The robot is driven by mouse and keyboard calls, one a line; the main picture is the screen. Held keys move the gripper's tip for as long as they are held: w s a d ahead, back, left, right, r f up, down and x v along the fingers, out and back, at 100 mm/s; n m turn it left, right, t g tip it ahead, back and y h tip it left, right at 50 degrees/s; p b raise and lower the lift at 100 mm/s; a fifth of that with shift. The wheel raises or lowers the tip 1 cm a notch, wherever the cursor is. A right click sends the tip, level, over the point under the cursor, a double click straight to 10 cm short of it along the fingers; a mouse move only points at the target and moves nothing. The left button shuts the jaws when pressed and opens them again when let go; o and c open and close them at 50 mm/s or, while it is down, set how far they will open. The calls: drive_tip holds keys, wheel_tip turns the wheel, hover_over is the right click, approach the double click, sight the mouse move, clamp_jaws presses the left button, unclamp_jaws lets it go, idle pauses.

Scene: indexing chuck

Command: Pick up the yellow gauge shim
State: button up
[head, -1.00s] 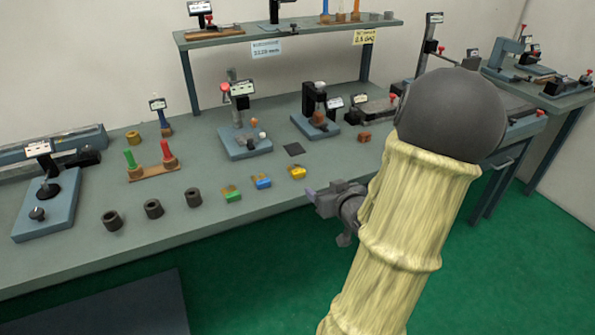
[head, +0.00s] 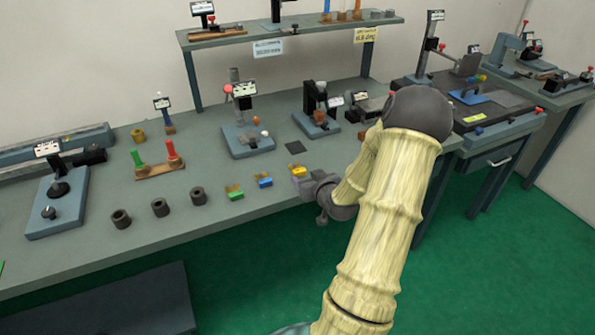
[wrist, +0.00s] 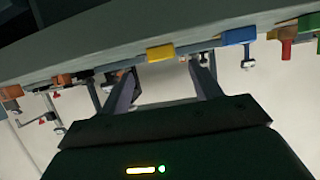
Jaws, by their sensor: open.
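The yellow gauge shim (head: 299,170) lies near the front edge of the bench, at the right end of a short row of colored shims. In the wrist view it shows as a yellow block (wrist: 160,53) just beyond the space between the fingertips. My gripper (head: 306,183) is right beside it in the head view and partly covers it. In the wrist view my gripper (wrist: 162,75) has its two fingers spread apart with nothing between them. Whether a finger touches the shim cannot be told.
A blue shim (head: 265,182) and a green shim (head: 235,192) sit left of the yellow one. Several dark cylinders (head: 160,207) stand further left. The bench's front edge is close.

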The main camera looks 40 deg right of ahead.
sight(301, 172)
drive_tip(key=shift+w+d+f, duration=0.1)
drive_tip(key=shift+w+f, duration=0.1)
drive_tip(key=shift+w, duration=0.15)
drive_tip(key=shift+s+d, duration=0.1)
drive_tip(key=shift+d, duration=0.05)
drive_tip(key=shift+s, duration=0.1)
drive_tip(key=shift+a+p+x, duration=0.15)
drive_tip(key=shift+p+x, duration=0.1)
drive_tip(key=shift+x, duration=1.1)
drive_tip(key=shift+a+p+x, duration=0.2)
drive_tip(key=shift+p+x, duration=0.05)
drive_tip(key=shift+x, duration=1.1)
drive_tip(key=shift+r, duration=0.1)
drive_tip(key=c, duration=1.1)
